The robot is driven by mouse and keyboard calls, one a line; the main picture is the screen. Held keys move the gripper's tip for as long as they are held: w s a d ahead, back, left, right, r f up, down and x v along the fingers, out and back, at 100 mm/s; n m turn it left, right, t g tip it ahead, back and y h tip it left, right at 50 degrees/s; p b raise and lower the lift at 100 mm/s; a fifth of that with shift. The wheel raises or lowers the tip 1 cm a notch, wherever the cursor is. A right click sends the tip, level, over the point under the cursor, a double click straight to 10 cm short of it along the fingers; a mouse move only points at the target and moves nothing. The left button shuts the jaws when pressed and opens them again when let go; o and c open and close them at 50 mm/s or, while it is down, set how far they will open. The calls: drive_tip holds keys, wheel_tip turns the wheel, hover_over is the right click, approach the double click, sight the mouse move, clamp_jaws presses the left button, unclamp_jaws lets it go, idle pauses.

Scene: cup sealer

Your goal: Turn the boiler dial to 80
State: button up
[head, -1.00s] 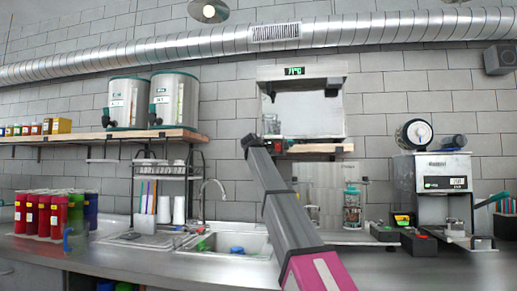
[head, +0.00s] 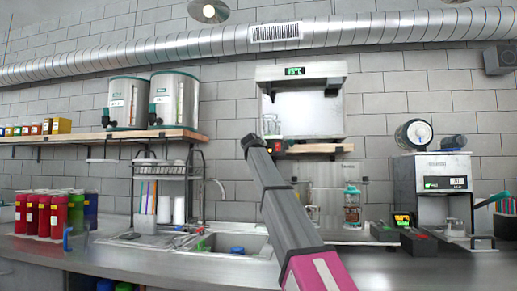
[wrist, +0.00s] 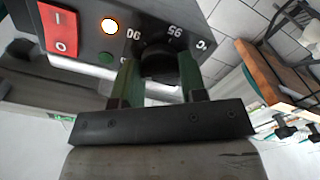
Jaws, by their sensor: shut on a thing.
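The boiler (head: 310,112) is a steel box on the wall in the head view. Its green display (head: 295,71) appears to read 75°C. In the wrist view, the black dial (wrist: 158,62) is on the boiler's dark panel, with the marks 90 and 95 and °C printed around it. My gripper (wrist: 157,80) has its two green fingers on either side of the dial and is shut on it. The fingers and the jaw block hide part of the dial and its scale. In the head view my arm hides the dial.
A red rocker switch (wrist: 60,30) and a lit round lamp (wrist: 109,26) are beside the dial. A wooden shelf (wrist: 272,72) is to the right in the wrist view. Below the boiler in the head view are a sink (head: 235,243) and a bottle (head: 352,207).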

drive_tip(key=shift+m, duration=0.3)
drive_tip(key=shift+f, duration=0.1)
drive_tip(key=o, duration=0.9)
drive_tip(key=s, duration=0.3)
drive_tip(key=s+a, duration=0.1)
drive_tip(key=s, duration=0.3)
drive_tip(key=s+a, duration=0.1)
drive_tip(key=s, duration=0.2)
drive_tip(key=shift+s, duration=0.35)
drive_tip(key=shift+s, duration=0.1)
